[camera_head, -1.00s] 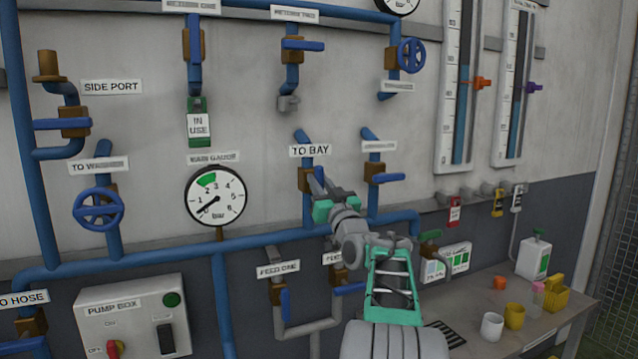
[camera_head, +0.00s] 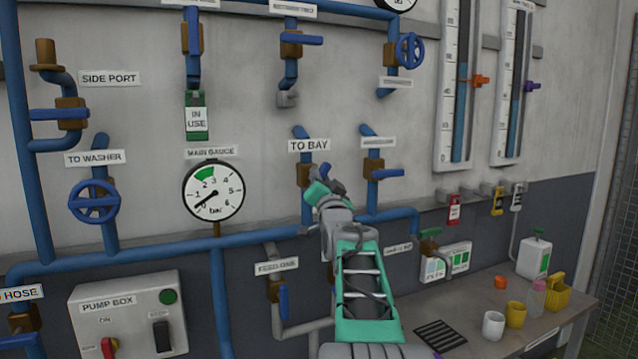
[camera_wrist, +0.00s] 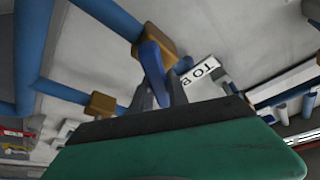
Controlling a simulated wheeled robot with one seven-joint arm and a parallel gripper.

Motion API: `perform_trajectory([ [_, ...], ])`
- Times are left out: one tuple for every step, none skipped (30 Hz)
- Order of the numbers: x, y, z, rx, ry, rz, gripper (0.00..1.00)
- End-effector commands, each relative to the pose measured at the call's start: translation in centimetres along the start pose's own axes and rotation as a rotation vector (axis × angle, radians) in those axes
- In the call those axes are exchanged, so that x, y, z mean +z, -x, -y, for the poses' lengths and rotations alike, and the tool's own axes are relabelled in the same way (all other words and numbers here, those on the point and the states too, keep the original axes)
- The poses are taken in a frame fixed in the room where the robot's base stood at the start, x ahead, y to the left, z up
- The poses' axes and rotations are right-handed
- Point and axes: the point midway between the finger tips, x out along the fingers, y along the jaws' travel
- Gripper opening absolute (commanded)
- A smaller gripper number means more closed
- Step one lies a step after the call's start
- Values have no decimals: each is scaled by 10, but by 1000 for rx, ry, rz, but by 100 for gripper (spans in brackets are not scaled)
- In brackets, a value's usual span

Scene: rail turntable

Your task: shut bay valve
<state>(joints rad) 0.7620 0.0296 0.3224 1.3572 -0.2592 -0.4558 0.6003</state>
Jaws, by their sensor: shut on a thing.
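The bay valve has a brass body (camera_head: 306,174) on a blue pipe under the TO BAY sign (camera_head: 309,146). Its blue lever is mostly hidden by my gripper in the head view. In the wrist view the lever (camera_wrist: 152,62) runs from the brass body (camera_wrist: 160,44) down between my two grey fingers. My gripper (camera_head: 325,174), with green sides, is shut on this lever; it also shows in the wrist view (camera_wrist: 158,92). The lever's exact angle to the pipe is hard to tell.
A valve with a blue lever (camera_head: 386,174) is close on the right. The main gauge (camera_head: 213,191) hangs at left, its needle near the low end. A blue pipe (camera_head: 265,239) runs below. A bench (camera_head: 470,318) with cups stands at lower right.

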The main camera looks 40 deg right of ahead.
Motion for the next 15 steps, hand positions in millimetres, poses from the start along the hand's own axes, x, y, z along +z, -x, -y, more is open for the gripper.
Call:
perform_trajectory([
  [2,1,0,14,-41,0,0],
  [2,1,0,25,-67,1,0],
  [2,1,-1,39,-101,0,0],
  [3,1,-1,51,-128,1,0],
  [2,1,-2,62,-154,0,0],
  [3,1,-2,77,-190,2,0],
  [3,1,-2,87,-216,1,0],
  [3,1,-2,98,-243,2,0],
  [2,1,-3,113,-278,1,0],
  [2,1,-3,124,-305,1,0],
  [2,1,-3,135,-331,1,0],
  [2,1,-4,149,-366,1,0],
  [3,1,-4,161,-393,2,0],
  [3,1,-4,172,-419,1,0],
  [3,1,-5,186,-454,2,0],
])
